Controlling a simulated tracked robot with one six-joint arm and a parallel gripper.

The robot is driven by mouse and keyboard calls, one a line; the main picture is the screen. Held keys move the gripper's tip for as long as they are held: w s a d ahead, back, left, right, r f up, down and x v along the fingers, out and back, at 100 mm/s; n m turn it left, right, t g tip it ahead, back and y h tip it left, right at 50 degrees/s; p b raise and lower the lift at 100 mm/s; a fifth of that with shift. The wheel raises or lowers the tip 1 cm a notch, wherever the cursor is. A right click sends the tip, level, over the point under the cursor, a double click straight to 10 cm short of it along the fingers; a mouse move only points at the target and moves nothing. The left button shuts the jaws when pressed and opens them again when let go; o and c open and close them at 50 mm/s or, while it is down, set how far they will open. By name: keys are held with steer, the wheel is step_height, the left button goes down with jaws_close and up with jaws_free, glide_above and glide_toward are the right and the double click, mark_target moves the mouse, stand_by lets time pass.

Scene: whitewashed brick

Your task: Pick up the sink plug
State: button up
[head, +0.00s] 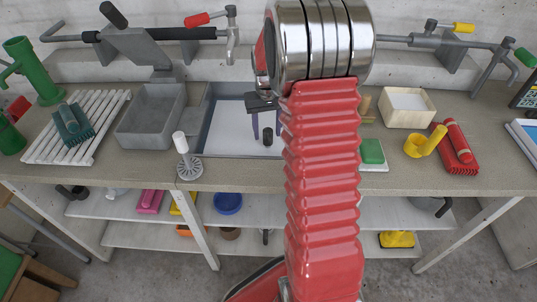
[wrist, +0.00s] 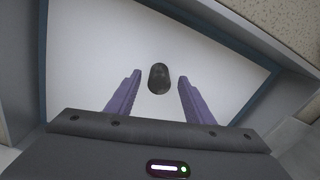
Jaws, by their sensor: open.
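A small dark cylindrical thing, which looks like the sink plug (head: 267,137), stands on the pale floor of a sunken sink basin (head: 226,136). In the wrist view the plug (wrist: 158,78) is just beyond the fingertips, about midway between the lines of the two fingers. My gripper (head: 264,138) reaches down over the basin with its purple fingers apart. In the wrist view my gripper (wrist: 160,80) is open and empty. My red arm hides the right part of the basin in the head view.
A grey tub (head: 153,117) stands left of the basin. A white brush (head: 184,158) stands at the counter's front edge. A green sponge (head: 372,152), a yellow cup (head: 424,141) and a wooden box (head: 407,107) are to the right. The basin walls (wrist: 42,60) surround the plug.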

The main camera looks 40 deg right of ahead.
mark_target(268, 140)
steer(key=shift+f, duration=2.4)
steer(key=shift+c, duration=0.2)
jaws_close()
